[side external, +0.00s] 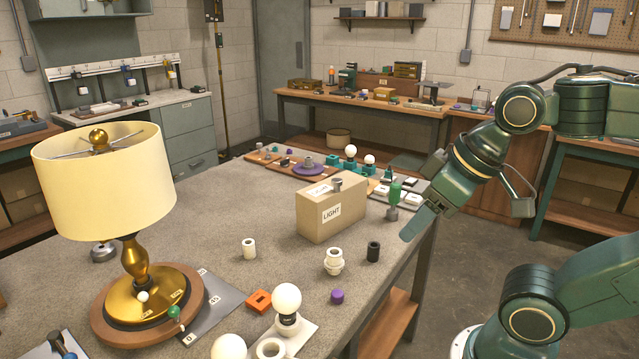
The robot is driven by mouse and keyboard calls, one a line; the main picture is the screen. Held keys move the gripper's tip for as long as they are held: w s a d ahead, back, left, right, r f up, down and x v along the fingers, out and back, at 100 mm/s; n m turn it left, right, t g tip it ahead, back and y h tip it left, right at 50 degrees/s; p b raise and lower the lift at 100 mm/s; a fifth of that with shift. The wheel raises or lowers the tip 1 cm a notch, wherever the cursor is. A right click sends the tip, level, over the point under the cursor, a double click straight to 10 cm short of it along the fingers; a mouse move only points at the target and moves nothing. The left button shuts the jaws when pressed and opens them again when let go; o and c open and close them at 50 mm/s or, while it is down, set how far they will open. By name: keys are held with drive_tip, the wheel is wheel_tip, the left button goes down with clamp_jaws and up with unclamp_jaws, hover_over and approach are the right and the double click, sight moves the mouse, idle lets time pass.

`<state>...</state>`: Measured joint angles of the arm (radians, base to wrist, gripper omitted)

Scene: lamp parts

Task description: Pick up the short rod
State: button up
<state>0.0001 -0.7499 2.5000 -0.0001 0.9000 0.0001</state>
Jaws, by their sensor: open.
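I cannot tell for sure which part is the short rod. Small upright cylinders that could be it are a black one (373,251) near the table's right edge and a white one (249,248) left of the cardboard box. My gripper (410,228) comes in from the right, pointing down and left, above the table's right edge. It is open, and nothing shows held in it. It is apart from the black cylinder, up and to the right of it in the picture. The space between its fingers is hard to see from this side.
A cardboard box (325,217) marked LIGHT stands mid-table with a small grey part (337,184) on top. A lamp (140,262) stands at the left. The left-centre tabletop is clear.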

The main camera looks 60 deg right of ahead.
drive_tip(key=w+d+r+m+g, duration=0.1)
drive_tip(key=w+d+r+m, duration=0.25)
drive_tip(key=w+r, duration=0.4)
drive_tip(key=m+g, duration=0.5)
drive_tip(key=m, duration=0.8)
hover_over(337, 179)
wheel_tip(337, 179, down, 8)
drive_tip(key=shift+r, duration=0.2)
drive_tip(key=shift+f, duration=0.15)
drive_tip(key=shift+a+f, duration=0.1)
drive_tip(key=shift+f, duration=4.05)
drive_tip(key=shift+f, duration=0.15)
